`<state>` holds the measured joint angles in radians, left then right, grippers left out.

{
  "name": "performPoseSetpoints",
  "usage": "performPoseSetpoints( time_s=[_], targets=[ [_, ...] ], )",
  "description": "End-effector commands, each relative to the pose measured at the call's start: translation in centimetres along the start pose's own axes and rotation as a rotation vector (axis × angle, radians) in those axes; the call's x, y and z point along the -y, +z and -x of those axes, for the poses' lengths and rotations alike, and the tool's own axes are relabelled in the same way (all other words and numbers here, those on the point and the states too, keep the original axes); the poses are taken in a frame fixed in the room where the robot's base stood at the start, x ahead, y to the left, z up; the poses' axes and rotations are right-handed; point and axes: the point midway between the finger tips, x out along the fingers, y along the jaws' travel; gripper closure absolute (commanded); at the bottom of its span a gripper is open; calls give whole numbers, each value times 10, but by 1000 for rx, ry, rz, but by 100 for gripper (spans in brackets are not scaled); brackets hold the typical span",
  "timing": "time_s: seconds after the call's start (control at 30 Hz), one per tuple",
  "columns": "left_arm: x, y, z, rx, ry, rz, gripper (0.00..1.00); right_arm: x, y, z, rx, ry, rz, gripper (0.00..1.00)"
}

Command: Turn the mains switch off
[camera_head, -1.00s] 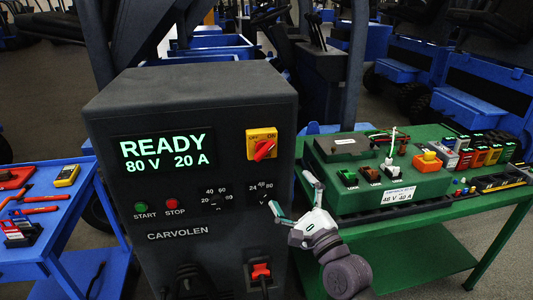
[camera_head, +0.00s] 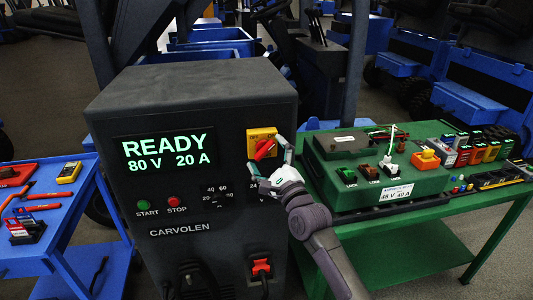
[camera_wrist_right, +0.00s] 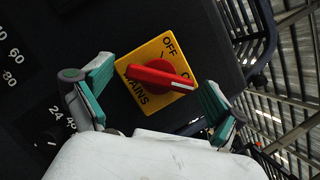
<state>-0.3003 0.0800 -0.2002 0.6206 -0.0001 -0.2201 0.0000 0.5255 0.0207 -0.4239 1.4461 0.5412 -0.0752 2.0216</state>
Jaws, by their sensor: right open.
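The mains switch is a red knob (camera_head: 264,149) on a yellow plate (camera_head: 254,134) at the upper right of the dark charger's front (camera_head: 110,215). In the right wrist view the red knob (camera_wrist_right: 160,76) has a white mark pointing towards the ON side, and OFF is printed on the yellow plate (camera_wrist_right: 152,50). My right gripper (camera_head: 270,162) is open at the switch, with its fingers on either side of the plate. In the right wrist view the gripper (camera_wrist_right: 155,95) shows the knob between its fingertips, apart from both. My left gripper is not in view.
The charger's display (camera_head: 165,151) reads READY, 80 V 20 A. Green and red buttons (camera_head: 173,201) sit below it. A blue table (camera_head: 60,245) with tools stands at left. A green table (camera_head: 420,235) with a green box and several small blocks stands at right.

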Motion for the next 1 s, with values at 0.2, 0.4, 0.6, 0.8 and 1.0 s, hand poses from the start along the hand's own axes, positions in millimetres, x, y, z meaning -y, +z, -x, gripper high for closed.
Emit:
performPoseSetpoints(
  time_s=[0.2, 0.4, 0.6, 0.8, 1.0],
  targets=[
    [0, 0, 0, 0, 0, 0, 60, 0, 0, 0, 0, 0, 0, 31],
    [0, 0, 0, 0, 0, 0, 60, 0, 0, 0, 0, 0, 0, 64],
    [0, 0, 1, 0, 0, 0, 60, 0, 0, 0, 0, 6, 12, 64],
    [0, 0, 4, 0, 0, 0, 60, 1, 0, 0, 0, 33, 79, 64],
    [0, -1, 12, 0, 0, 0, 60, 3, 2, 0, 0, 88, 212, 64]
  ],
)
